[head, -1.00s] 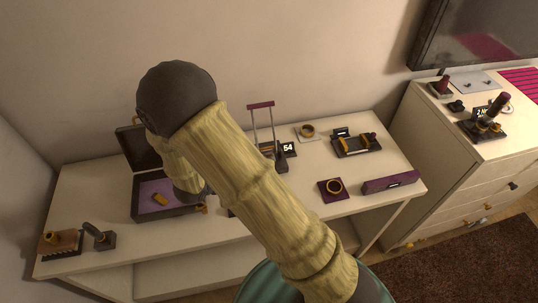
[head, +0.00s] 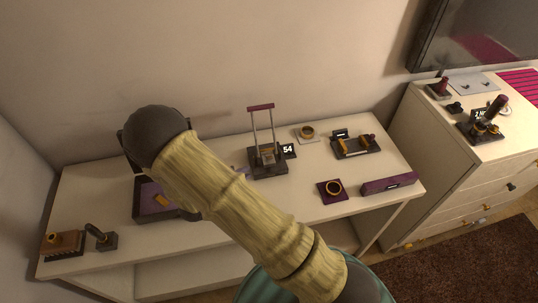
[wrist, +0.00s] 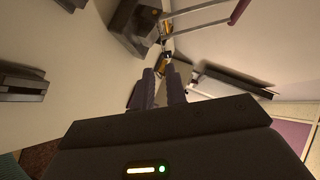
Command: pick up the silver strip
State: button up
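I cannot make out the silver strip for sure. In the wrist view, a small pale grey piece (wrist: 182,70) shows just beyond the right fingertip, and I cannot tell whether it is the strip. My gripper (wrist: 162,75) has two dark purplish fingers with a gap between them, and I see nothing held there. A small dark and orange piece (wrist: 165,60) lies just past the fingertips. In the head view my arm hides most of the gripper. A purplish bit beside the dark press stand (head: 268,162) looks like a fingertip.
An open dark box (head: 146,213) with purple lining stands left, partly behind my arm. A 54 card (head: 289,151), a ring on a purple mat (head: 331,197) and a purple bar (head: 388,184) are right. A dark block (wrist: 20,82) sits at the wrist view's left.

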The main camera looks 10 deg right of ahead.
jog(key=p, duration=0.2)
send_near(269, 156)
jog(key=shift+w+d+f, duration=0.4)
jog(key=shift+d+f, duration=0.1)
jog(key=shift+d, duration=0.3)
jog(key=shift+w+d, duration=0.1)
jog(key=p+x, duration=0.2)
jog(key=x, duration=0.3)
grip_shut()
jog(key=shift+r, duration=0.2)
